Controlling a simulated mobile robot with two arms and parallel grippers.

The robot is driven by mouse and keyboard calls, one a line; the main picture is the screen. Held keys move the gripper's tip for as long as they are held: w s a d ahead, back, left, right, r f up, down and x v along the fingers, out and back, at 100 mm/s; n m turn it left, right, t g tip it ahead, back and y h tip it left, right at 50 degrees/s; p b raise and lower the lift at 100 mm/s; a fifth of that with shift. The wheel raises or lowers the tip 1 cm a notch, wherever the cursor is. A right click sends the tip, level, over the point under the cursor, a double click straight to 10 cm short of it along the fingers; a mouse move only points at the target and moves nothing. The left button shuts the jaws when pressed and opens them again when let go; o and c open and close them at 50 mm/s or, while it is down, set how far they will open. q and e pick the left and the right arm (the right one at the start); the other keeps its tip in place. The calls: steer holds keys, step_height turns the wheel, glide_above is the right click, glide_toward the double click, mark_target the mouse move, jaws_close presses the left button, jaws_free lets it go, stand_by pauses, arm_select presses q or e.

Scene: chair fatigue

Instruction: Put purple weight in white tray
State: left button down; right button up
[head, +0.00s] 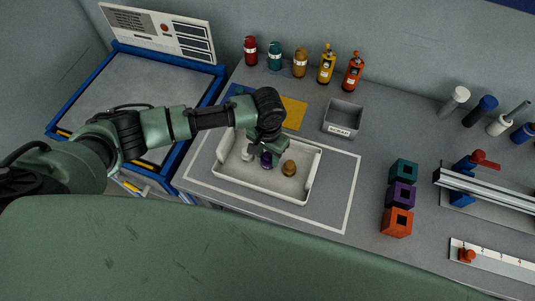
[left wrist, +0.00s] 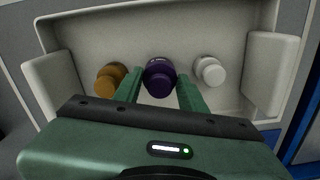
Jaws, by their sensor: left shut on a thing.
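The purple weight (head: 266,162) is inside the white tray (head: 312,183), in the middle of it. My left gripper (head: 268,150) reaches down over the tray and is shut on the purple weight. In the left wrist view the purple weight (left wrist: 159,77) sits between the two green fingers of my left gripper (left wrist: 158,88), and the tray (left wrist: 285,70) surrounds it. I cannot tell whether the weight touches the tray floor. My right gripper is not in view.
A white weight (head: 246,155) and an ochre weight (head: 289,168) stand in the tray on either side of the purple one. A grey bin (head: 343,117) is behind the tray. Several bottles line the wall.

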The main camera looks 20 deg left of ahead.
mark_target(268, 155)
arm_select(q)
steer(key=shift+f, duration=0.3)
steer(key=shift+f, duration=0.1)
steer(key=c, duration=0.8)
jaws_free()
step_height(268, 155, up, 11)
steer(key=shift+f+b, duration=0.15)
steer(key=shift+b, duration=0.95)
steer(key=shift+r, duration=0.75)
